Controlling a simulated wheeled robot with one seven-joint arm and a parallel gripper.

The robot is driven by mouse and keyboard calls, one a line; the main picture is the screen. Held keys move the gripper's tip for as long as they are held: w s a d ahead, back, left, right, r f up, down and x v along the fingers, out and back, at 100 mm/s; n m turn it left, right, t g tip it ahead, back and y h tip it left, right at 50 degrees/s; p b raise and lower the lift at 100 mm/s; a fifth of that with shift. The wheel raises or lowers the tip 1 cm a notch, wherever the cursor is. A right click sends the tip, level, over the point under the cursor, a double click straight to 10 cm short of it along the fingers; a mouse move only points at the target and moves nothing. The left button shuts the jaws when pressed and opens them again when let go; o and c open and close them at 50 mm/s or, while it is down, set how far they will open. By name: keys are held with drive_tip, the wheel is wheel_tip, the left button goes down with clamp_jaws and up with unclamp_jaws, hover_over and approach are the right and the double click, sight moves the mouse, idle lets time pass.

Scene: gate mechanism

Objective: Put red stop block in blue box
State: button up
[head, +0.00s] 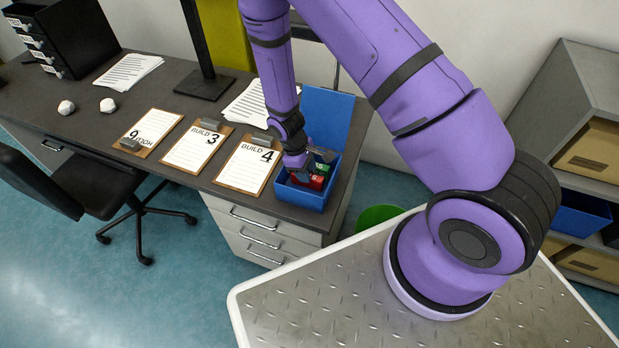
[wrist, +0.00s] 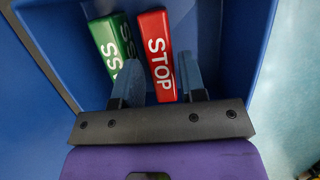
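The red stop block (wrist: 158,58), with white STOP lettering, lies inside the blue box (head: 309,197) on the desk's right end. It shows as a small red patch in the head view (head: 317,182). A green block (wrist: 113,48) lettered in white, partly hidden, lies to its left in the box. My gripper (wrist: 159,64) reaches down into the box with one finger on each side of the red block's near end. The fingers stand apart with slim gaps to the block, so it looks open around it. The contact at the fingertips is hard to see.
The blue box's raised lid (head: 327,112) stands behind it. Clipboards marked BUILD 4 (head: 249,166) and BUILD 3 (head: 195,149) lie to its left. A monitor stand (head: 203,82) is farther back. A green bin (head: 378,215) stands on the floor to the right.

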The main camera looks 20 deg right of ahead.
drive_tip(key=v, duration=0.8)
drive_tip(key=s+d+r+m+t+y, duration=0.1)
drive_tip(key=s+d+r+m+t, duration=0.1)
drive_tip(key=r, duration=1.2)
drive_tip(key=s+d+r+m+t+y, duration=0.1)
drive_tip(key=d+r+m, duration=0.2)
drive_tip(key=r, duration=1.2)
drive_tip(key=s+d+r+m+t, duration=0.2)
drive_tip(key=s+r, duration=0.5)
drive_tip(key=s, duration=0.2)
drive_tip(key=s+d+r+m+t, duration=0.2)
drive_tip(key=s+r, duration=0.6)
drive_tip(key=s, duration=0.2)
drive_tip(key=shift+r+t, duration=0.15)
drive_tip(key=shift+t, duration=0.15)
drive_tip(key=shift+s, duration=0.1)
drive_tip(key=shift+c, duration=0.5)
